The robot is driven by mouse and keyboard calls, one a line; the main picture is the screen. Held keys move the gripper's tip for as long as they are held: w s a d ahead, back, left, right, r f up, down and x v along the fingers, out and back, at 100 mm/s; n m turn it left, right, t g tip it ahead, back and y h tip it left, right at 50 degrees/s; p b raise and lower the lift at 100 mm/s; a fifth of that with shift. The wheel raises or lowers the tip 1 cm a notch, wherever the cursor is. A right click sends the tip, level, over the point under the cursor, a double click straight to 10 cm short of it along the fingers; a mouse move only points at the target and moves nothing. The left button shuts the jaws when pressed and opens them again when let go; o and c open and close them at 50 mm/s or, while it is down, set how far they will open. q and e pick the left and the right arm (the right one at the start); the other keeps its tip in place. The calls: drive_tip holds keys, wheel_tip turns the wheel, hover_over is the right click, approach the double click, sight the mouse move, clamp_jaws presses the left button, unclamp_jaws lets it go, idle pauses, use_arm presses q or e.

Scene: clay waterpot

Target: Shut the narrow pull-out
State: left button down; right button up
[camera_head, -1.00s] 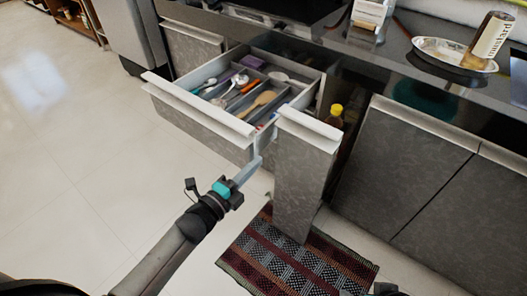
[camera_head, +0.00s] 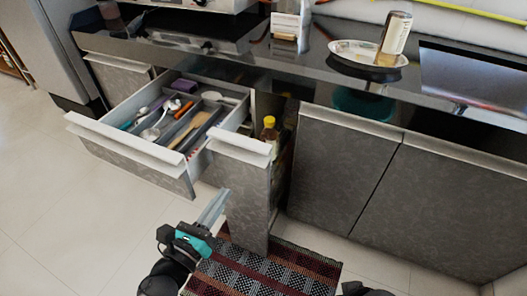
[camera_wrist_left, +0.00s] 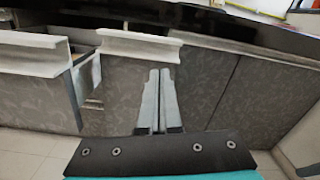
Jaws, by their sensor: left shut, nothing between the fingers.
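The narrow pull-out (camera_head: 243,190) stands out from the cabinet row, with a grey patterned front and a pale handle lip along its top. A yellow-capped bottle (camera_head: 268,136) shows inside it. My left gripper (camera_head: 224,192) is shut and empty, low in front of the pull-out's front. In the left wrist view, its two fingers (camera_wrist_left: 159,72) lie together before the pull-out front (camera_wrist_left: 122,88), tips just below the handle lip at its right part. I cannot tell whether they touch. My right gripper's fingers are not visible.
A wide cutlery drawer (camera_head: 130,143) stands open just left of the pull-out. A striped mat (camera_head: 285,268) lies on the floor below. Closed cabinet doors (camera_head: 340,170) are at right. The counter holds a silver tray (camera_head: 345,50) with a jar (camera_head: 395,38). Floor at left is clear.

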sight(253, 160)
use_arm(q)
drive_tip(key=w+d+m, duration=0.1)
drive_tip(key=w, duration=0.2)
drive_tip(key=w+d, duration=0.2)
drive_tip(key=w, duration=0.2)
drive_tip(key=w+d+m, duration=0.1)
drive_tip(key=w+d, duration=0.1)
drive_tip(key=w, duration=0.2)
drive_tip(key=shift+w+d+r+m+b, duration=0.1)
drive_tip(key=shift+w+r+m+b, duration=0.1)
drive_tip(key=shift+m+b, duration=0.15)
drive_tip(key=shift+w+d, duration=0.1)
drive_tip(key=shift+w, duration=0.25)
drive_tip(key=shift+w+d, duration=0.15)
drive_tip(key=shift+w, duration=0.2)
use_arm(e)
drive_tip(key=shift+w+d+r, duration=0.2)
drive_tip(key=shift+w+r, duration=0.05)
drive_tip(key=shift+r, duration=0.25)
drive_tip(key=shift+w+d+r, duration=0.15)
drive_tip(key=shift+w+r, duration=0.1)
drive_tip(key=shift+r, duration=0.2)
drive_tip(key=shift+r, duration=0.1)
use_arm(q)
drive_tip(key=shift+w, duration=0.15)
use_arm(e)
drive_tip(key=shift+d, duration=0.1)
